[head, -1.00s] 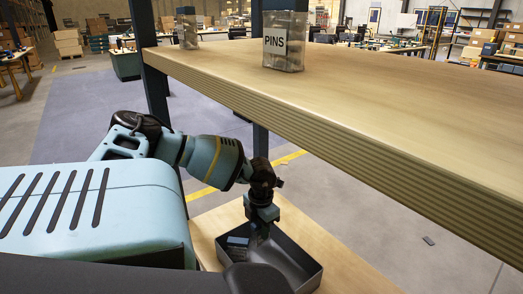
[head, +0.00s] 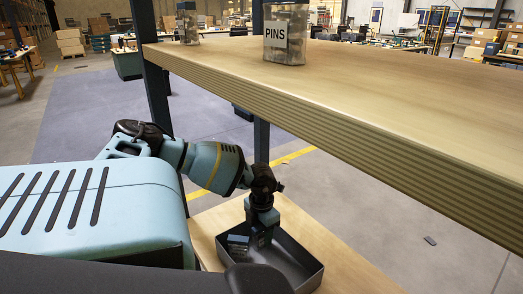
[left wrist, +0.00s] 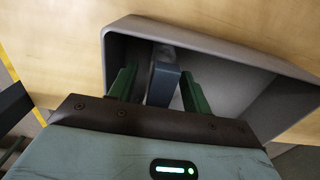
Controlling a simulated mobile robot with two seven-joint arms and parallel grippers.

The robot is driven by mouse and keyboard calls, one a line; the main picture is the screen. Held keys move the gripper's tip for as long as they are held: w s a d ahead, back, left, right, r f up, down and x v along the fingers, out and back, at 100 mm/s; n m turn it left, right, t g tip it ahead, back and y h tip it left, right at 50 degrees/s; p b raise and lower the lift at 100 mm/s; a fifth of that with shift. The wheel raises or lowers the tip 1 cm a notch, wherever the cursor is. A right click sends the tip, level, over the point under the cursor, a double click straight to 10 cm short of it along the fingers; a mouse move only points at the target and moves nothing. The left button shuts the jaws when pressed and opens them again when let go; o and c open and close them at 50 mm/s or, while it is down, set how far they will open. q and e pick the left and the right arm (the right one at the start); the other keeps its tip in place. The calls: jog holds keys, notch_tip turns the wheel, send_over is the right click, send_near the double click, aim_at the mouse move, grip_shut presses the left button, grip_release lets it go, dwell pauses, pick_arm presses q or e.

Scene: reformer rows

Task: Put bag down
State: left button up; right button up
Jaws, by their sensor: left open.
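My left gripper (head: 262,238) points down into a dark grey tray (head: 308,270) on the lower wooden shelf. In the left wrist view its green fingers (left wrist: 160,82) are open and spread apart. A blue-grey item (left wrist: 163,84) lies between them, inside the tray (left wrist: 118,42); I cannot tell whether it is a bag or whether a finger touches it. In the head view, a small bluish item (head: 237,241) shows in the tray beside the gripper. A clear bag labelled PINS (head: 285,40) stands upright on the upper shelf. My right gripper is out of view.
The upper shelf board (head: 400,95) runs above and to the right of my left arm. Dark uprights (head: 157,95) stand at its left. A second clear container (head: 188,24) stands at the far left of the upper shelf. The lower shelf (head: 345,270) is bare right of the tray.

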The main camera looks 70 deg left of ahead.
pick_arm(q)
jog(key=shift+r, duration=0.1)
jog(key=shift+r, duration=0.2)
notch_tip(320, 180, up, 10)
jog(key=p, duration=0.3)
jog(key=shift+r, duration=0.2)
jog(key=shift+r+p, duration=0.3)
jog(key=shift+r, duration=0.4)
